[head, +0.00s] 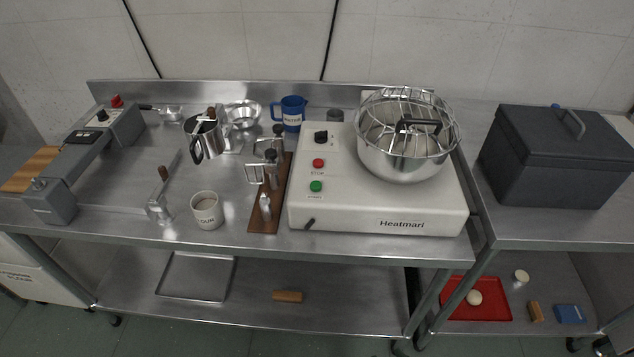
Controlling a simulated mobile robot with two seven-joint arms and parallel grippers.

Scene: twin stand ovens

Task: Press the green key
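The green key (316,187) is a small round button on the sloping left face of the white Heatmari machine (380,214). It sits below a red key (318,163) labelled STOP and a black knob (321,137). The label under the green key looks like START. Nothing covers the green key in the head view. Neither of my grippers shows in this view.
A steel bowl (404,166) with a wire guard sits on the machine. A wooden board with metal tools (266,206) lies left of it.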

